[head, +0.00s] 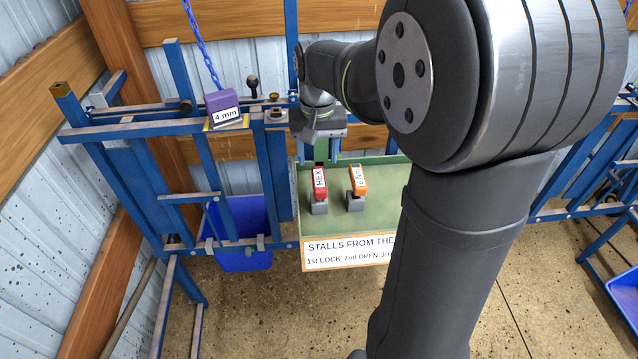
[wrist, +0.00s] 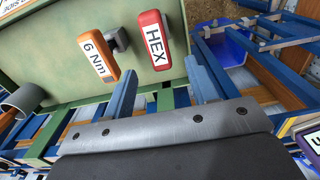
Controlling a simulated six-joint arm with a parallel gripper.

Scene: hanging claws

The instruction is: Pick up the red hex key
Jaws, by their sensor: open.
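The red hex key (head: 320,184) has a red handle with a white "HEX" label and sits on a grey holder on a green tray (head: 335,215). In the wrist view the red handle (wrist: 153,36) lies ahead of my gripper (wrist: 160,67), roughly between the lines of the two fingers. My gripper's fingers are spread with nothing held. In the head view my gripper (head: 320,152) is behind the red key, at the tray's back edge; its fingertips are hard to make out there.
An orange tool (head: 357,180) labelled "6 Nm" stands close to the right of the red key in the head view. A blue bin (head: 240,235) hangs beside the tray, among blue frame bars.

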